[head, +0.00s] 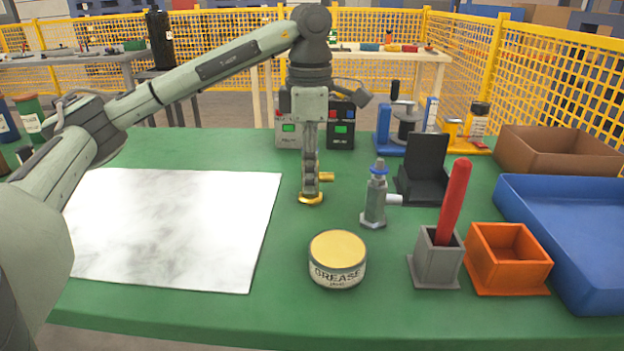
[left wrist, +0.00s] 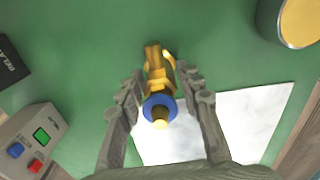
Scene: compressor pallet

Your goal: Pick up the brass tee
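The brass tee (head: 311,198) stands upright on the green table near the middle of the head view. Its gold base and side port show there; the rest is hidden behind my left gripper (head: 310,178). In the left wrist view the brass tee (left wrist: 155,75), with a blue ring near its top end, lies between the two fingers of my left gripper (left wrist: 160,78). The fingers point down on either side of it, with narrow gaps that look clear of contact. My right gripper is in neither view.
A grey fitting with a blue ring (head: 376,200) stands right of the tee. A grease tin (head: 338,262) is in front. Relay boxes (head: 341,128) stand behind. A white sheet (head: 170,225) lies left. A grey holder (head: 436,262), orange box (head: 507,262) and blue tray (head: 530,215) stand right.

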